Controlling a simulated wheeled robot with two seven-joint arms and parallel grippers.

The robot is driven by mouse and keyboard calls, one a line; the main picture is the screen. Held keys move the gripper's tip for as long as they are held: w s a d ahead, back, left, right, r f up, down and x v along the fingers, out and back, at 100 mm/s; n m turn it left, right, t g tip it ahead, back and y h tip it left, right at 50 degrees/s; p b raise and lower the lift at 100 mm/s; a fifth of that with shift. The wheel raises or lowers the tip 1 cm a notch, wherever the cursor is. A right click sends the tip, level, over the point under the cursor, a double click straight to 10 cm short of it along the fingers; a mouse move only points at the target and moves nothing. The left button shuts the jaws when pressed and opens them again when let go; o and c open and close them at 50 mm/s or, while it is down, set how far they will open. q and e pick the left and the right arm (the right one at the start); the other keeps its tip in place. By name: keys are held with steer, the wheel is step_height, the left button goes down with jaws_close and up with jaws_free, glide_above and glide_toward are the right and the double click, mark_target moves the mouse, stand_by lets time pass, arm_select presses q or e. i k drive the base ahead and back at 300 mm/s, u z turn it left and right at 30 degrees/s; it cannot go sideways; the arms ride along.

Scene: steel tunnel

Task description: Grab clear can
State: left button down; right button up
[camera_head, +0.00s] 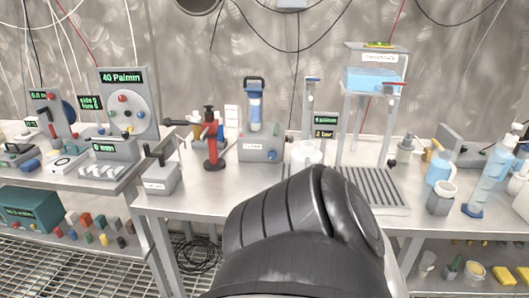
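No thing here is plainly a clear can, and I cannot tell which object the name means. Clear or pale blue vessels stand at the right of the table: a light blue jug (440,167) and a tall clear bottle (490,170) with a pump top. A clear tank (373,80) with blue liquid sits on a raised stand at the back. A white rounded vessel (307,153) is partly hidden behind a dark arm link of mine, which fills the lower middle. Neither of my grippers shows.
A steel table (207,192) holds a red stand (212,146), a grey device with a blue cylinder (259,125) and a ribbed drain tray (376,188). A grey cup (440,201) stands near the front edge. Small blocks and cups lie on lower shelves.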

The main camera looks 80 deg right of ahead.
mark_target(303, 156)
steer(key=z, duration=2.6)
